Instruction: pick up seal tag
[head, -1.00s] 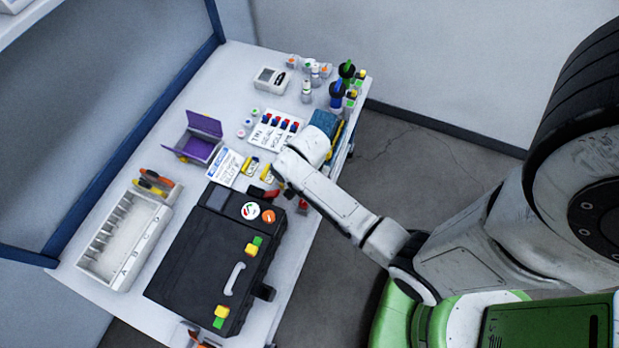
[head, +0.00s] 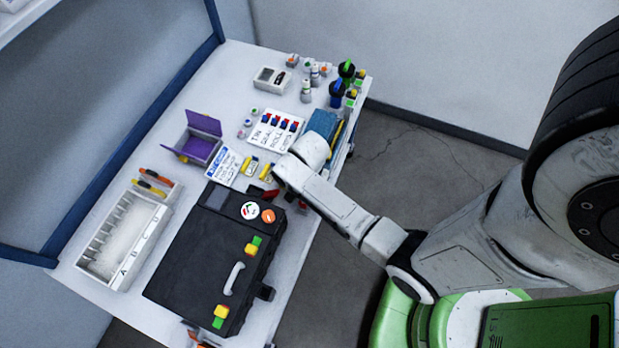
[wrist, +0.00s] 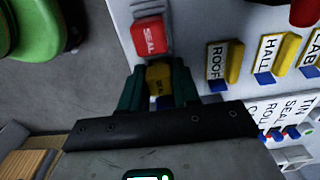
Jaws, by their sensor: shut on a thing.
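In the wrist view my gripper (wrist: 158,88) is shut on a small yellow tag (wrist: 158,77) with a bit of blue below it. The dark lettering on this tag is partly hidden, and I cannot read it surely. A red block marked SEAL (wrist: 150,37) lies just beyond the fingertips on the white table. In the head view my arm covers the fingers and the held tag.
Yellow tags marked ROOF (wrist: 222,62) and HALL (wrist: 270,52) lie to the right, with another yellow tag (wrist: 312,50). A black case (head: 205,255), a purple box (head: 200,147) and a white rack (head: 125,240) stand on the table (head: 165,130).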

